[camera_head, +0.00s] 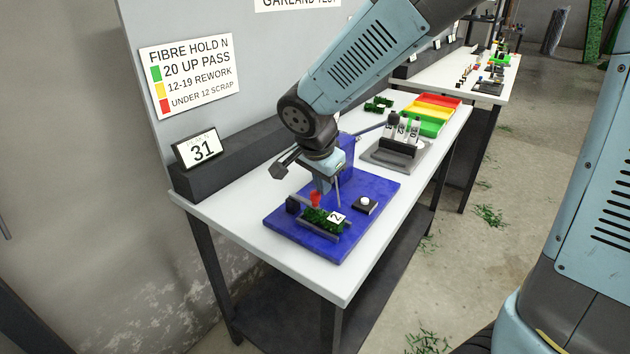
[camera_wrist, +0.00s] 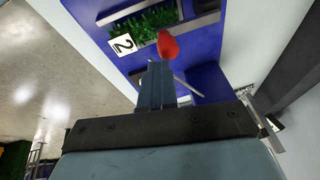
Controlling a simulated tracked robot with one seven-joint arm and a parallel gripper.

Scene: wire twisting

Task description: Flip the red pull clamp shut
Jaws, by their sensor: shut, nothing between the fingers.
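The red pull clamp (camera_head: 316,199) shows as a small red handle standing above the green garland strip (camera_head: 318,220) on the blue fixture plate (camera_head: 381,190). In the wrist view the red clamp handle (camera_wrist: 168,46) lies just beyond my fingertips, beside the green strip (camera_wrist: 150,22). My gripper (camera_head: 326,188) points down over the plate, close to the red handle. In the wrist view my gripper (camera_wrist: 157,68) has its fingers together with nothing between them. I cannot tell whether the fingertips touch the handle. The clamp's base is partly hidden.
A white card marked 2 (camera_head: 337,217) stands by the strip. A white button on a dark block (camera_head: 365,203) sits to its right. A display reading 31 (camera_head: 201,149) is at the left.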

